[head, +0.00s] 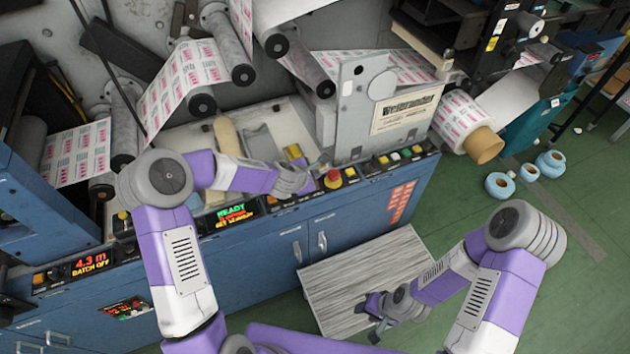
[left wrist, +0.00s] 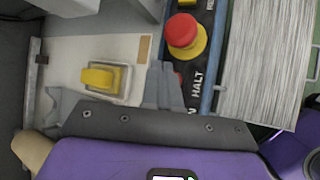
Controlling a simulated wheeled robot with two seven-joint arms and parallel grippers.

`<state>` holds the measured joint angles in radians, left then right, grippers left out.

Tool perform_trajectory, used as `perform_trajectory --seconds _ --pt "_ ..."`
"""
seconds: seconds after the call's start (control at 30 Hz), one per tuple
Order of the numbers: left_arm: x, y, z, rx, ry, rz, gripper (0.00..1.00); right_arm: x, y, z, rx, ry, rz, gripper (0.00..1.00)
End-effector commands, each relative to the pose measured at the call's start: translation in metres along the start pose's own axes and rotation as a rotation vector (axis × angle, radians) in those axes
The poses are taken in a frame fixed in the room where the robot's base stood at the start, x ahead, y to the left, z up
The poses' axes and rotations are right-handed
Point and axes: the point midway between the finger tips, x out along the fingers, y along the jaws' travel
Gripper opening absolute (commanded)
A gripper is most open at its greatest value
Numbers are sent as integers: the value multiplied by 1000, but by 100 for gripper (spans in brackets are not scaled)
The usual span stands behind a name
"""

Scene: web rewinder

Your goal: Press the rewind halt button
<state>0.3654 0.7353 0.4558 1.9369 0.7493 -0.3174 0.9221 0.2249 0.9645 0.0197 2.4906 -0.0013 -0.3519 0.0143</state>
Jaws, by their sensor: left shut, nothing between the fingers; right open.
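The blue control panel carries a HALT label (left wrist: 198,90). A small red button (left wrist: 179,78) shows only as an edge beside my left fingertips in the left wrist view; the fingers hide the rest. My left gripper (head: 306,184) is shut and empty, its tips at the panel. It also shows in the left wrist view (left wrist: 164,72). I cannot tell whether the tips touch the button. A larger red mushroom button on a yellow base (head: 333,179) stands just right of the tips. My right gripper (head: 372,318) is open and empty, low above the grey-topped surface.
A yellow switch (left wrist: 100,78) sits on the light deck behind the panel. An upright grey plate (head: 359,105) stands behind the panel to the right. A grey wood-grain surface (head: 360,270) lies in front of the blue cabinet.

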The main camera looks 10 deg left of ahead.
Motion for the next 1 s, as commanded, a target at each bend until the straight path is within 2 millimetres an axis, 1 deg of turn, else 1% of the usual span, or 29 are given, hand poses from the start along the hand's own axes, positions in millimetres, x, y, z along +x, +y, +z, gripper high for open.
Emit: perform_trajectory --seconds 0.03,0.1,0.3,0.4,1.0 --pt "-6 5 5 1 0 1 0 -7 -3 0 0 0 0 43" --pt "-12 9 9 1 -1 1 0 -13 -5 1 0 0 0 43" --pt "-26 19 19 1 -1 0 0 -28 -11 1 0 0 0 43" --pt "-30 22 22 0 -1 0 0 -33 -12 1 0 0 0 43" --pt "-29 21 22 0 -1 0 0 -32 -12 1 0 0 0 43"
